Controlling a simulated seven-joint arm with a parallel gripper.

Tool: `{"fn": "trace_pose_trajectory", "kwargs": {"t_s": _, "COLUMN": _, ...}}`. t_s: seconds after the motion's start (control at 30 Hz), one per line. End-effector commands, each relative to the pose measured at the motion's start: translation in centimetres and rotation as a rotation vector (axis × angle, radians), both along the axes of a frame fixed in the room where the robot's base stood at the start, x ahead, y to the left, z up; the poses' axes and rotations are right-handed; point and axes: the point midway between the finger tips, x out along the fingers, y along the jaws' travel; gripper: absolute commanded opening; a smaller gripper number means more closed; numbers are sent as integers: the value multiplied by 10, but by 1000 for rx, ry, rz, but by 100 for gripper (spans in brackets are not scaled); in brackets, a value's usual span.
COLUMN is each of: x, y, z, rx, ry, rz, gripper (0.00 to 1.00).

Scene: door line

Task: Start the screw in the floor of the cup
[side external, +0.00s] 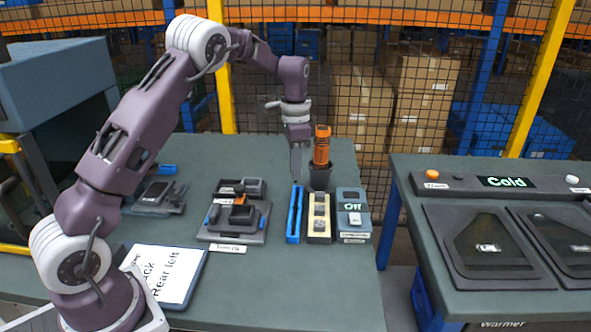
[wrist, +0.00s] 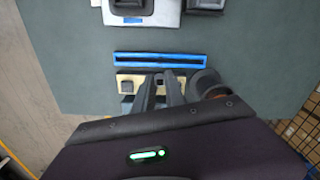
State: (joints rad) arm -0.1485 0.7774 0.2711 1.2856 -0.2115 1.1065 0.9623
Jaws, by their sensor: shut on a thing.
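My gripper (side external: 297,176) points down above the far end of a narrow blue tray, left of a dark cup-shaped holder. In the wrist view its two dark fingers (wrist: 162,90) are close together over a beige block. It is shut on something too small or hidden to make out. The dark cup-shaped holder (side external: 320,178) has an orange-handled tool (side external: 322,146) standing upright in it. In the wrist view the holder (wrist: 203,79) is just right of the fingers, apart from them as far as I can tell. I cannot make out a screw or see the cup's floor.
The blue tray (side external: 293,225), the beige block with recesses (side external: 319,232) and a grey unit marked "Off" (side external: 354,222) stand in a row. Grey fixtures (side external: 237,222) and a sign (side external: 168,272) lie left. A "Cold" warmer bench (side external: 480,190) stands right, across a gap.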

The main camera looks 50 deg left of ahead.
Motion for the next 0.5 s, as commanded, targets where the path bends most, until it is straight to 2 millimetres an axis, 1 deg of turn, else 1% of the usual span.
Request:
{"fn": "trace_pose_trajectory", "kwargs": {"t_s": 0.23, "x": -1, "y": 1, "z": 0, "rx": 0, "ry": 0, "rz": 5, "gripper": 0}}
{"fn": "trace_pose_trajectory", "kwargs": {"t_s": 0.3, "x": -4, "y": 4, "z": 0, "rx": 1, "ry": -1, "rz": 48, "gripper": 0}}
{"fn": "trace_pose_trajectory", "kwargs": {"t_s": 0.37, "x": -13, "y": 9, "z": 0, "rx": 1, "ry": 1, "rz": 132, "gripper": 0}}
{"fn": "trace_pose_trajectory", "kwargs": {"t_s": 0.47, "x": -35, "y": 22, "z": 1, "rx": 1, "ry": 0, "rz": 360, "gripper": 0}}
{"fn": "trace_pose_trajectory", "kwargs": {"t_s": 0.5, "x": -46, "y": 28, "z": 0, "rx": 1, "ry": 0, "rz": 468, "gripper": 0}}
